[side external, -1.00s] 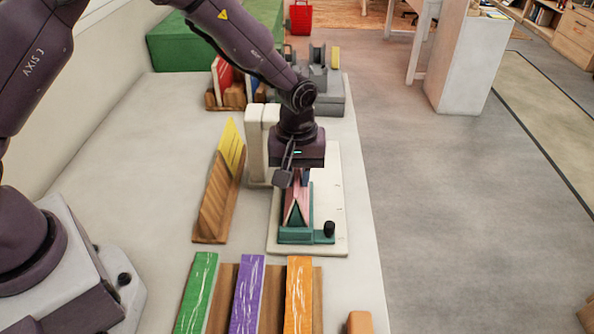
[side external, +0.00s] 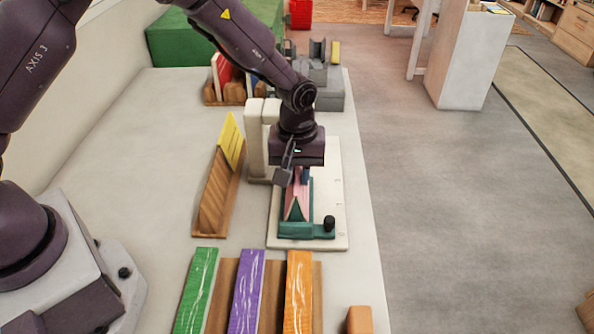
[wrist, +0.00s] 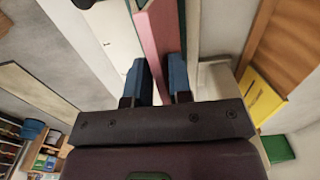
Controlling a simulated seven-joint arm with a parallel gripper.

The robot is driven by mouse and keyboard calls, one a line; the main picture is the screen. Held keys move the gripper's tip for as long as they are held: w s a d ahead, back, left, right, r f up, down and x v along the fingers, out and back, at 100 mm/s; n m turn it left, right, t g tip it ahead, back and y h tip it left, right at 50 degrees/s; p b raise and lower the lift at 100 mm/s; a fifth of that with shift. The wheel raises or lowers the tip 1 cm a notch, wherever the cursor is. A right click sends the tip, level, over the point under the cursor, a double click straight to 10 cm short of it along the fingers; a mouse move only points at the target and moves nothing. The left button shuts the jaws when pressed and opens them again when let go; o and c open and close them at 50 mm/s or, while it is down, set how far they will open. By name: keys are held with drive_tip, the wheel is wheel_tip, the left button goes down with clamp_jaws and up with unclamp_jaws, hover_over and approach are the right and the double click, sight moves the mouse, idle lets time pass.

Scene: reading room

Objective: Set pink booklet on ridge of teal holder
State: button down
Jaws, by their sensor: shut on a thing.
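The pink booklet (side external: 297,203) sits astride the ridge of the teal holder (side external: 300,229), its covers spread to either side like a tent. The holder stands on a white board and has a dark knob at its right end. My gripper (side external: 298,178) is directly above, with its fingers at the booklet's top. In the wrist view my gripper (wrist: 160,85) has its blue fingers on both sides of the pink booklet (wrist: 153,40). Whether the booklet's inner fold touches the ridge is hidden.
A wooden rack (side external: 216,195) with a yellow booklet (side external: 231,140) stands left of the board. Green, purple and orange booklets (side external: 299,290) lie on a wooden rack in front. The table's right edge is near the board.

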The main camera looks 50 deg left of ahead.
drive_tip(key=c, duration=0.9)
unclamp_jaws()
drive_tip(key=shift+c, duration=0.2)
drive_tip(key=shift+r, duration=4.45)
